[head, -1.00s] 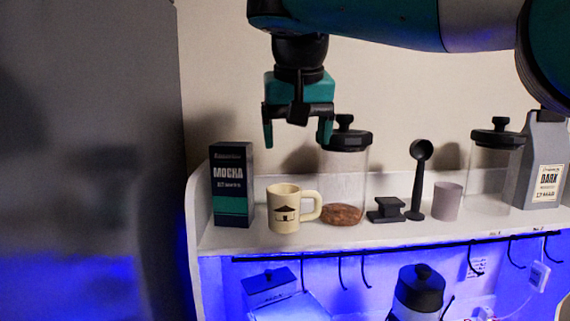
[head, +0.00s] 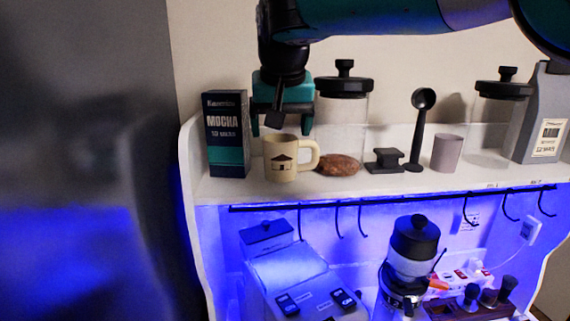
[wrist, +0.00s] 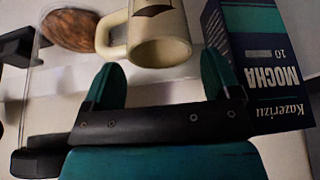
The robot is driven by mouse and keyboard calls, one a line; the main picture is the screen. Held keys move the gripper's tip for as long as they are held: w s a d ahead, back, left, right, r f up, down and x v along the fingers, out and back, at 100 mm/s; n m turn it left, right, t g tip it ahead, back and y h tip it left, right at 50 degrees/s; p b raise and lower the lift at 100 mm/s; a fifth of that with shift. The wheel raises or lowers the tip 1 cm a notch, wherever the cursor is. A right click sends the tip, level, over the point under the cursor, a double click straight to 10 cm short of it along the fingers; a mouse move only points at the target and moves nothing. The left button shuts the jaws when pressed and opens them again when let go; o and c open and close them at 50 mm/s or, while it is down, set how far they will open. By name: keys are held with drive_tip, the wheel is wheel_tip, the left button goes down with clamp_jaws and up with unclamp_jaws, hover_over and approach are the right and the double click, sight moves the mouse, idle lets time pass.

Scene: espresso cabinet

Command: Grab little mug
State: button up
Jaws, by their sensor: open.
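The little mug (head: 283,160) is cream with a dark house print and stands upright on the white shelf, its handle to the right in the head view. It also shows in the wrist view (wrist: 161,35), ahead of the fingers and roughly between them. My gripper (head: 280,127) is open and empty, pointing down at the mug's rim. The left fingertip is by the rim's left side and the right one is just above the handle. In the wrist view my gripper (wrist: 162,72) has both teal fingers spread apart. I cannot tell whether they touch the mug.
A dark mocha box (head: 227,150) stands close left of the mug. Hooks and a grinder (head: 413,245) are below the shelf.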

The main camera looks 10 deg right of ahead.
sight(280, 146)
drive_tip(key=shift+p+x, duration=1.4)
drive_tip(key=shift+x, duration=1.3)
drive_tip(key=shift+s, duration=0.1)
drive_tip(key=c, duration=0.8)
drive_tip(key=shift+s+b, duration=0.1)
drive_tip(key=shift+b, duration=0.4)
